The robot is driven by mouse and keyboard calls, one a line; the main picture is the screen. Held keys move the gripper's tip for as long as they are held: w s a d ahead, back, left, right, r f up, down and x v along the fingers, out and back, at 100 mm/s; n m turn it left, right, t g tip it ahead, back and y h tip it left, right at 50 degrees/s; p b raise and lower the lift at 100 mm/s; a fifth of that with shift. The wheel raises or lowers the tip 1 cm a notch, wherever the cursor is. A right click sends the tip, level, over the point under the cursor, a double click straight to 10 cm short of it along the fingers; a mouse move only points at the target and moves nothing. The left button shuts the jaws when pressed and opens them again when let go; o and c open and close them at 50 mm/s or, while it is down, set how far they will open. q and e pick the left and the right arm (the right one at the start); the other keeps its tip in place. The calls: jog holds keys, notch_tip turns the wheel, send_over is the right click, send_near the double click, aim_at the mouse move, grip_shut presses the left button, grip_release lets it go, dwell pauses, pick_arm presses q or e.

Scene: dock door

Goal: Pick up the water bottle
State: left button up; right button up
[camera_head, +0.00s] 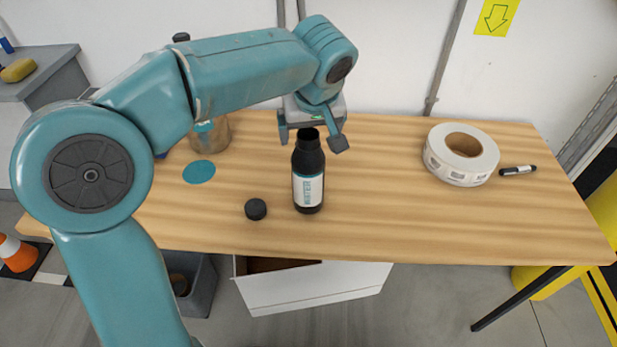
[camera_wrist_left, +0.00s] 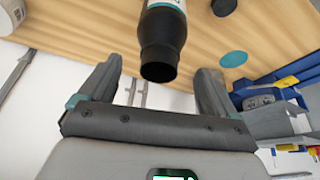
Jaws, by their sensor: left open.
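The water bottle (camera_head: 308,178) is black with a white label and stands upright and uncapped on the wooden table. Its open neck points toward my left gripper in the left wrist view (camera_wrist_left: 160,50). A black cap (camera_head: 256,209) lies on the table to its left, near the front. My left gripper (camera_head: 312,142) is open, just behind and above the bottle's neck. In the left wrist view the two fingers (camera_wrist_left: 155,85) are spread, with the bottle's mouth near the gap between their tips. I cannot tell whether they touch it. My right gripper is not in view.
On the wooden table (camera_head: 400,215), a roll of labels (camera_head: 461,154) and a black marker (camera_head: 518,170) lie at right. A teal disc (camera_head: 199,171) and a brownish container (camera_head: 211,137) are at left. A white wall stands behind. An open white box (camera_head: 315,284) is below the front edge.

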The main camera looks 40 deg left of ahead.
aim_at(309, 138)
pick_arm(q)
jog(key=x, duration=0.4)
jog(key=shift+d, duration=0.1)
jog(key=c, duration=1.6)
jog(key=shift+r, duration=0.2)
